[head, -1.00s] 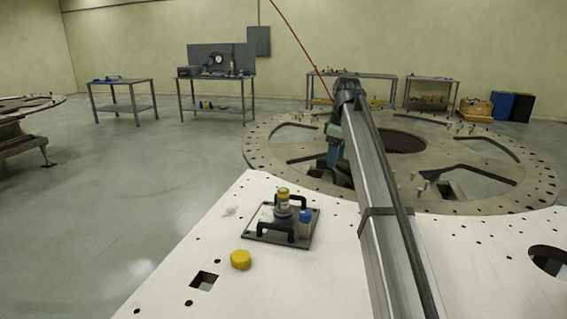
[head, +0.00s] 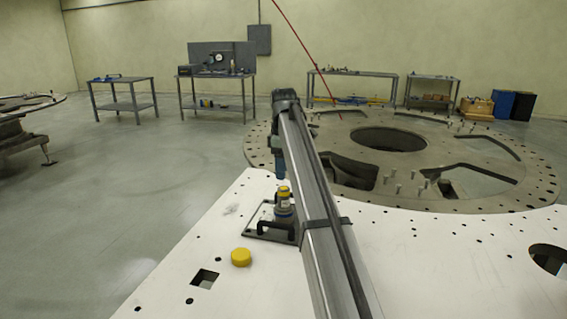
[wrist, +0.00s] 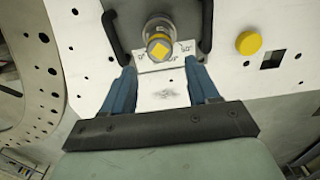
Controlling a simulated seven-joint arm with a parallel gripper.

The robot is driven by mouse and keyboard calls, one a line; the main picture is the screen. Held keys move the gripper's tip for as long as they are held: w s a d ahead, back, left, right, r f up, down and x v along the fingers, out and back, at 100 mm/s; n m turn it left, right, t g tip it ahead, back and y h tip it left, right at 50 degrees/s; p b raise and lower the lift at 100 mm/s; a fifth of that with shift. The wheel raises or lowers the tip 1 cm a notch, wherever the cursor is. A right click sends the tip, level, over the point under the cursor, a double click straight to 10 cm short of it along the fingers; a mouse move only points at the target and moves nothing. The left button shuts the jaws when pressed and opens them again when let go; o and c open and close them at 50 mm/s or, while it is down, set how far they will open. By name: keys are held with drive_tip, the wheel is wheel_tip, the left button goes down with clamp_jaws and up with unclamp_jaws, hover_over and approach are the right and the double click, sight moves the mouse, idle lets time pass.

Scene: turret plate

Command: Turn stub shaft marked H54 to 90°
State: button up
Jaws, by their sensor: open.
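The stub shaft (head: 284,200) stands upright on a small dark-edged plate (head: 253,229), with a yellow band at its top. In the wrist view the shaft (wrist: 158,44) shows a grey round body and a yellow square on its end, turned like a diamond. A white label strip (wrist: 142,58) with small angle marks lies beside it; I cannot read H54. My gripper (wrist: 162,70) is open, its two blue fingers apart, with the shaft just beyond the gap between their tips. In the head view my gripper (head: 279,170) hangs above and behind the shaft.
Black handles flank the shaft (wrist: 115,38), close to the fingers. A loose yellow cap (head: 241,257) sits on the white plate (head: 170,270) near a square hole. My arm hides the fixture's right part. A large ring plate (head: 480,205) with pins lies beyond.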

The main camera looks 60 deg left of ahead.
sight(284, 188)
drive_tip(key=shift+f, duration=3.55)
drive_tip(key=c, duration=0.8)
drive_tip(key=n, duration=1.2)
drive_tip(key=o, duration=0.8)
